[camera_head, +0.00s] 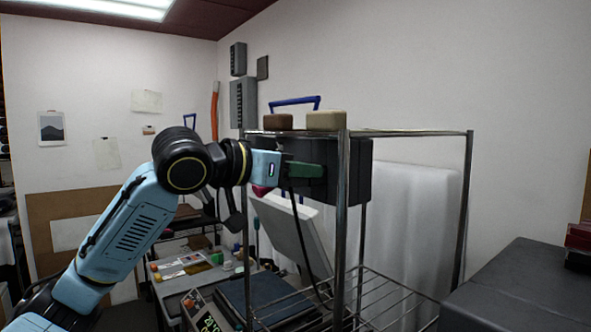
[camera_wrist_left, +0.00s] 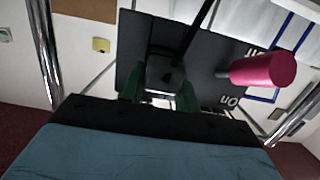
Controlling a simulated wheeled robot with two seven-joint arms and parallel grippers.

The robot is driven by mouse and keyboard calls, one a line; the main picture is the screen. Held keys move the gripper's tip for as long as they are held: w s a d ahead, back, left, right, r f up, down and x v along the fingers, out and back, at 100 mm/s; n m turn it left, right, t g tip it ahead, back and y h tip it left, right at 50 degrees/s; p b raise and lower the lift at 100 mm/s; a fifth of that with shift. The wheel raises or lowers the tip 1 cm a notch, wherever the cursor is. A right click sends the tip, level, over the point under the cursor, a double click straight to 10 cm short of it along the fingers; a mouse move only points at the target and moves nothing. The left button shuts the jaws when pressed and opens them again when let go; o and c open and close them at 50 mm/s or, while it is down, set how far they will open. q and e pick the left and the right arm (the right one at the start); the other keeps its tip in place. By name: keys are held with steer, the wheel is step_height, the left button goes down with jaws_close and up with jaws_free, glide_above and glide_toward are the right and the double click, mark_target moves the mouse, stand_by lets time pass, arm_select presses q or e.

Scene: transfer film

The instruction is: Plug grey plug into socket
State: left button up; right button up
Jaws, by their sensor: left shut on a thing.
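My left gripper (camera_head: 312,171), with green fingers, is in front of a dark box (camera_head: 357,172) on the metal rack. In the left wrist view its fingers (camera_wrist_left: 161,95) are shut on the dark grey plug (camera_wrist_left: 164,70). A black cord (camera_head: 303,245) hangs down from the plug; it also shows in the left wrist view (camera_wrist_left: 201,22). The plug faces the box's dark panel (camera_wrist_left: 133,35). The socket is hidden behind the plug and fingers, so I cannot tell whether they touch. My right gripper is out of view.
A red lever (camera_wrist_left: 265,70) sticks out of the panel beside the plug, near white lettering. Chrome rack posts (camera_head: 341,230) stand close to my gripper. A brown block (camera_head: 277,122) and a beige block (camera_head: 326,121) sit on top. A cluttered table lies below.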

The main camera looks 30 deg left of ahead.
arm_select(q)
steer(key=shift+w+d, duration=0.2)
steer(key=shift+w, duration=0.3)
steer(key=o, duration=1.1)
steer(key=b+v, duration=0.4)
steer(key=v, duration=0.9)
steer(key=shift+s+a+b, duration=0.1)
steer(key=shift+s+b, duration=0.05)
steer(key=shift+b, duration=0.2)
